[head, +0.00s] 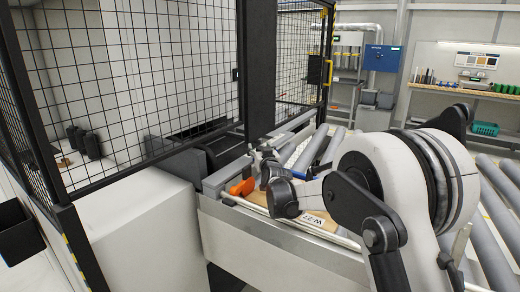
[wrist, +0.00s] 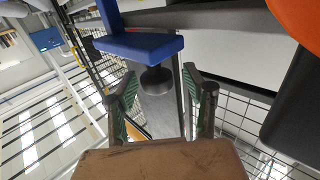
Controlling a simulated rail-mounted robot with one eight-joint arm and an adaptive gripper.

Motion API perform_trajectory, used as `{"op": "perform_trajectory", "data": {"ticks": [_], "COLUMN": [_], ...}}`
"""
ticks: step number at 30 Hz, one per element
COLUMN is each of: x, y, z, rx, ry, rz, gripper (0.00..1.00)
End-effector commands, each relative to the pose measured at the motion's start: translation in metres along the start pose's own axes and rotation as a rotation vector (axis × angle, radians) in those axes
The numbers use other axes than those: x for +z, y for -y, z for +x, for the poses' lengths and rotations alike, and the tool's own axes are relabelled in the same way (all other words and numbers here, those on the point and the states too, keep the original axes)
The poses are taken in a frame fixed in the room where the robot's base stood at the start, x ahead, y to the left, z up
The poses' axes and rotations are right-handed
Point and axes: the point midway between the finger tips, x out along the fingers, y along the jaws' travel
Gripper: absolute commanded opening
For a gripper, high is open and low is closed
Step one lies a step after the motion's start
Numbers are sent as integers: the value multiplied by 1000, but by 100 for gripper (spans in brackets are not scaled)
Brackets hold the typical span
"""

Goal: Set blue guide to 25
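The blue guide (wrist: 140,45) is a blue block near the top of the wrist view, with a dark round knob (wrist: 155,78) on its near side. In the head view a bit of blue (head: 299,174) shows beside my wrist, mostly hidden by it. My gripper (wrist: 160,76) is open, its two green-padded fingers apart. The knob lies ahead of the gap between them, and I cannot tell whether they touch it. I cannot read any scale or the guide's setting.
An orange part (head: 242,187) sits just left of my wrist. A brown board labelled W-21 (head: 314,219) lies below it. Grey rollers (head: 312,150) run behind. A black mesh fence (head: 110,85) stands at left, with a dark post close to the work area.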

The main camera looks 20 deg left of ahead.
Motion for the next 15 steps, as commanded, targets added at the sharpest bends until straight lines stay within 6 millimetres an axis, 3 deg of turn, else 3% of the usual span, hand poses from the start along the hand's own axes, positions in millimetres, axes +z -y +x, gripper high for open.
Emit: {"op": "perform_trajectory", "data": {"ticks": [8,15], "x": [0,0], "y": [-1,0], "z": [-4,-38], "rx": [1,1], "ry": [0,0], "rz": [0,0], "gripper": [47,47]}}
